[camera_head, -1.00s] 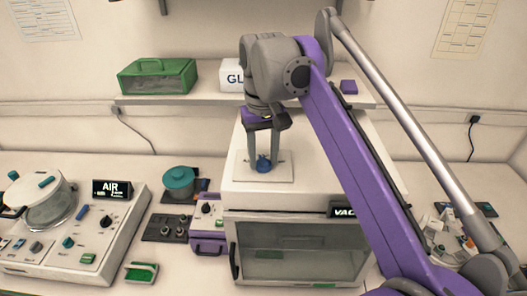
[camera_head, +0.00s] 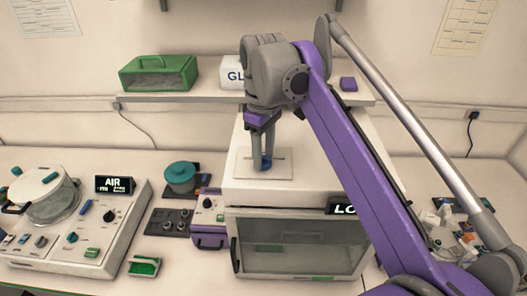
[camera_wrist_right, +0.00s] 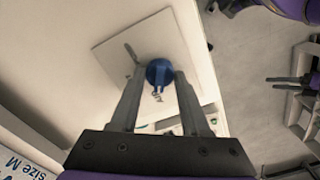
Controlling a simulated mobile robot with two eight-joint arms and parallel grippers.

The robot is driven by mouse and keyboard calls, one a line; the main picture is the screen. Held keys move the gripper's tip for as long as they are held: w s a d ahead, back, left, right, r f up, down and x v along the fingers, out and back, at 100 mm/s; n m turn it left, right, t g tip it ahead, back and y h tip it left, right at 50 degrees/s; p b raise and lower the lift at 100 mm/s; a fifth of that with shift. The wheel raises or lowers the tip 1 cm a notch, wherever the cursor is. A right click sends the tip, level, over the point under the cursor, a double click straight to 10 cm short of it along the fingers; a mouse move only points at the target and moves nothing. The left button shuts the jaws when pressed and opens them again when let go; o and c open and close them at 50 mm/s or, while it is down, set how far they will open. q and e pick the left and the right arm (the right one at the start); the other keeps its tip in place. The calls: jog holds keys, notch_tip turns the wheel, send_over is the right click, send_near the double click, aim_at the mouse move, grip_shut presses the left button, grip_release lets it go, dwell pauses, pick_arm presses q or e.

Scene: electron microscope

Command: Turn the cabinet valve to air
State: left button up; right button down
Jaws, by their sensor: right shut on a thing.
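The valve is a blue knob (camera_head: 266,163) on a pale plate (camera_head: 250,171) on top of the white cabinet (camera_head: 235,200). My right gripper (camera_head: 266,158) reaches down from above and is shut on the knob. In the right wrist view its two fingers hold the blue knob (camera_wrist_right: 160,72) between their tips, and a slot shows in the plate (camera_wrist_right: 113,42) beside it. The cabinet's display (camera_head: 342,207) is partly hidden behind my right arm; its visible letters look like "LO".
A shelf (camera_head: 215,98) behind the cabinet carries a green box (camera_head: 158,73), a white glove box (camera_head: 232,74) and a small purple block (camera_head: 348,84). Small items clutter the right bench.

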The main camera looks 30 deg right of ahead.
aim_at(264, 157)
dwell(0.5)
jog(key=shift+c, duration=1.9)
grip_release()
jog(key=shift+r, duration=0.1)
notch_tip(264, 157, up, 11)
jog(key=shift+p, duration=0.3)
jog(key=shift+f, duration=0.2)
